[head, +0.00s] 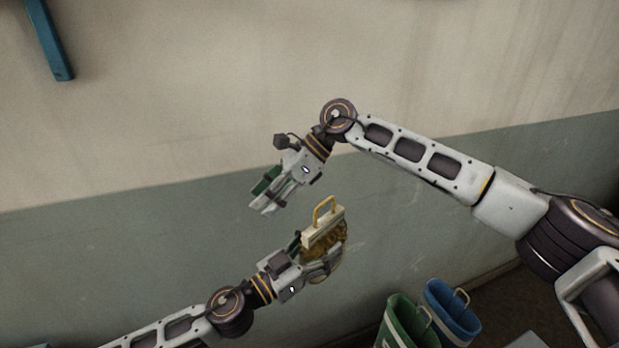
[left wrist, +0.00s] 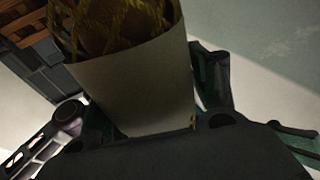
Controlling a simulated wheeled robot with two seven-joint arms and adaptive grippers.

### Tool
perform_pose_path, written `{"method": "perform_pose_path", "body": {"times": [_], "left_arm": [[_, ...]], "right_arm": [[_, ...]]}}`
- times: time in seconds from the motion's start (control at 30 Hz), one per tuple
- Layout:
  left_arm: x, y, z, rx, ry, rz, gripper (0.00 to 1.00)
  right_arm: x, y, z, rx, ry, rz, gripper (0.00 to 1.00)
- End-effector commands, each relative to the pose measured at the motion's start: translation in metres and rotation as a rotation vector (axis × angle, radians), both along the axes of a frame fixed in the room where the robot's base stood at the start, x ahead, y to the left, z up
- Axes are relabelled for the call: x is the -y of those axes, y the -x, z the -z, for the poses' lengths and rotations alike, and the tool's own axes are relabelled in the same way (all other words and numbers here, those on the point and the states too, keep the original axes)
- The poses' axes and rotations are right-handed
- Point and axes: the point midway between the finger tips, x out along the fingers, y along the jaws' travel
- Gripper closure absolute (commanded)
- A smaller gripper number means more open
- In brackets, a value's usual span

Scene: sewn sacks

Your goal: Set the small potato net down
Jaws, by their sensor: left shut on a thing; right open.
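The small potato net (head: 326,240) is a brown-gold mesh sack with a pale header band and a yellow loop handle on top. My left gripper (head: 314,256) is shut on it and holds it up in front of the wall. In the left wrist view the net (left wrist: 115,28) fills the upper middle, its pale band (left wrist: 135,88) between the fingers of my left gripper (left wrist: 150,112), partly hiding them. My right gripper (head: 264,199) is open and empty, up and to the left of the net, apart from it.
A green boot-like container (head: 397,322) and a blue one (head: 450,312) stand low at the right. A blue bar (head: 50,40) shows at the upper left against the wall. An orange-brown slatted thing (left wrist: 22,22) is at the upper left of the left wrist view.

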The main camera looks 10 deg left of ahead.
Motion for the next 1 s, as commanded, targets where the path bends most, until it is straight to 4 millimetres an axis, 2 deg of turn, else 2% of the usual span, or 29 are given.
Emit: {"method": "perform_pose_path", "body": {"times": [0.5, 1.0], "left_arm": [[0.000, 0.000, -0.002, 0.003, 0.001, 0.000, 0.83], [0.000, 0.000, -0.002, 0.003, 0.001, 0.000, 0.83]], "right_arm": [[0.013, 0.033, -0.027, 0.289, 0.193, -0.210, 0.57], [0.039, 0.050, -0.047, 0.538, 0.416, -0.385, 0.57]]}}
